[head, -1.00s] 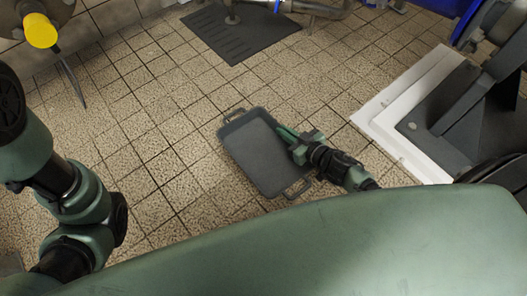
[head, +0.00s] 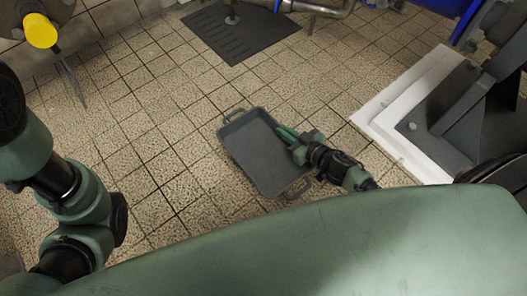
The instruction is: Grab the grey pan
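The grey pan (head: 250,155) is a rectangular tray with a loop handle at its far end and another at its near end. It lies on the tiled floor in the middle of the head view. My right gripper (head: 285,133) reaches in from the right, with its green fingers at the pan's right long edge. The fingers lie close together over or around that rim; whether they grip it is not clear. My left arm (head: 75,200) is at the left of the view, and its gripper is not seen.
A dark drain plate (head: 235,35) lies on the floor behind the pan. A white plinth (head: 405,125) with dark metal machinery stands at the right. A yellow knob (head: 40,31) is at the upper left. Bare tiles surround the pan.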

